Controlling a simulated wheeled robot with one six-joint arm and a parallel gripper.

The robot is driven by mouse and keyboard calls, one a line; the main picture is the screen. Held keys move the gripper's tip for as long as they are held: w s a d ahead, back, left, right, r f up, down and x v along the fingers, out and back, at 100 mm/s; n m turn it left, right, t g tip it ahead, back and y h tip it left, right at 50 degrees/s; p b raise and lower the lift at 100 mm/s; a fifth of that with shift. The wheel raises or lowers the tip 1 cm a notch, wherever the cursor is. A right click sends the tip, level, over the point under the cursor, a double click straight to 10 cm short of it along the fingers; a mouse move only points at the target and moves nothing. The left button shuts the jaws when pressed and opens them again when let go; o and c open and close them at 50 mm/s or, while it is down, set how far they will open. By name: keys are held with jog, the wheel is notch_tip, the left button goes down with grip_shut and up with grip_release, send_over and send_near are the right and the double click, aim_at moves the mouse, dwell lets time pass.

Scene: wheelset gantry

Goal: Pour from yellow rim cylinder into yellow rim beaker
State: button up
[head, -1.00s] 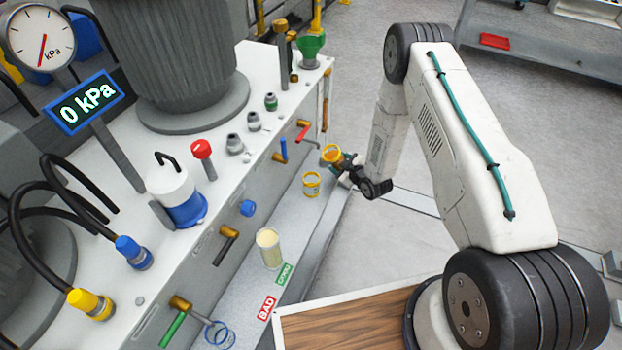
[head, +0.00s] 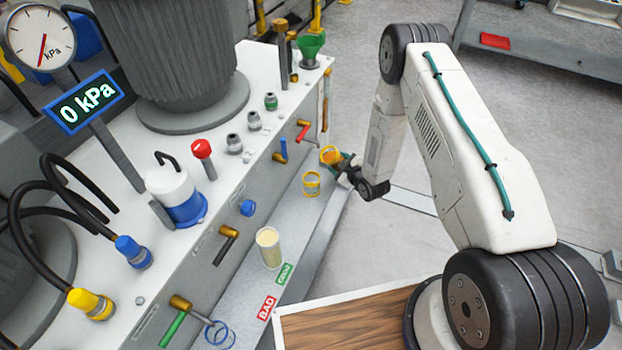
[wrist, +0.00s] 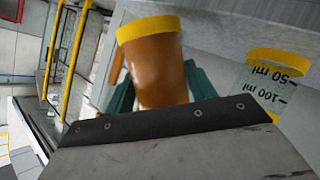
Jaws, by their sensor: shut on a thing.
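My gripper (head: 341,166) is shut on the yellow rim cylinder (head: 329,155), which holds orange-brown liquid. In the wrist view the cylinder (wrist: 155,70) stands between the green fingers, its yellow rim at the top of the picture. In the head view it is tilted, with its rim toward the left. The yellow rim beaker (head: 312,184) stands on the ledge just below and left of the cylinder. It looks clear, and the wrist view shows the beaker (wrist: 268,82) at the right with its ml marks. I see no stream between the two, and the beaker's bottom is partly hidden.
A tall vessel of pale liquid (head: 268,247) and a blue-rimmed clear vessel (head: 219,335) stand nearer on the ledge (head: 293,225). GOOD (head: 284,274) and BAD (head: 266,307) labels lie there. Valve handles, including a red one (head: 303,132), stick out above the ledge.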

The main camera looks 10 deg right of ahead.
jog(key=shift+a+n, duration=0.15)
jog(key=shift+n, duration=0.15)
dwell(0.9)
jog(key=shift+w+d+f+n+t+h+p, duration=0.15)
jog(key=shift+n+t+h+p, duration=0.1)
jog(key=shift+n+h+p, duration=0.25)
jog(key=shift+s+d+f+n+t+h+p, duration=0.1)
jog(key=shift+n+t+h+p, duration=0.25)
jog(key=shift+n, duration=0.25)
dwell(1.8)
jog(key=shift+d+r+n+t+h+p, duration=0.1)
jog(key=shift+r+n+t+h+p, duration=0.3)
jog(key=shift+r+n, duration=0.55)
dwell(1.5)
jog(key=shift+f+m+g+y, duration=0.55)
jog(key=shift+f+m, duration=0.35)
jog(key=shift+m, duration=0.35)
jog(key=shift+a, duration=0.25)
jog(key=shift+r+m+g+y+b, duration=0.3)
jog(key=shift+m+y+b, duration=0.2)
jog(key=shift+m, duration=0.5)
jog(key=shift+w+d+m+g+y, duration=0.15)
jog(key=shift+d+m+g+y, duration=0.2)
jog(key=shift+m+y, duration=0.2)
jog(key=m, duration=0.1)
jog(key=m+y+b, duration=0.2)
jog(key=shift+w+d+f+g, duration=0.25)
jog(key=shift+d+f+g, duration=0.05)
jog(key=shift+g, duration=0.1)
